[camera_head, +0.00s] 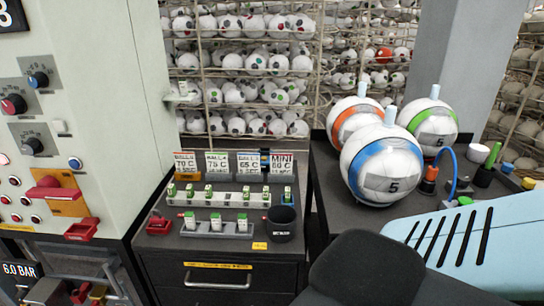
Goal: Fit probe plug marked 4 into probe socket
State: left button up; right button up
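Several small green-and-white plugs stand in a long white rack (230,201) on the dark cabinet top. More such plugs (215,221) stand in a shorter grey rack in front of it. Their markings are too small to read, so I cannot tell which one is marked 4. A small pale fitting (182,92) sticks out from the side of the machine at the left; I cannot tell whether it is the probe socket. Neither of my grippers is in view.
Cards (218,165) stand behind the racks. A black cup (282,223) and a red piece (158,224) flank them. Three balls, one with a blue band (382,165), rest on the right table. The machine panel (85,60) has knobs and buttons. Ball shelves fill the back.

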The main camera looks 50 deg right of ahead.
aim_at(219, 199)
jog(key=k+z, duration=0.1)
jog(key=z, duration=1.55)
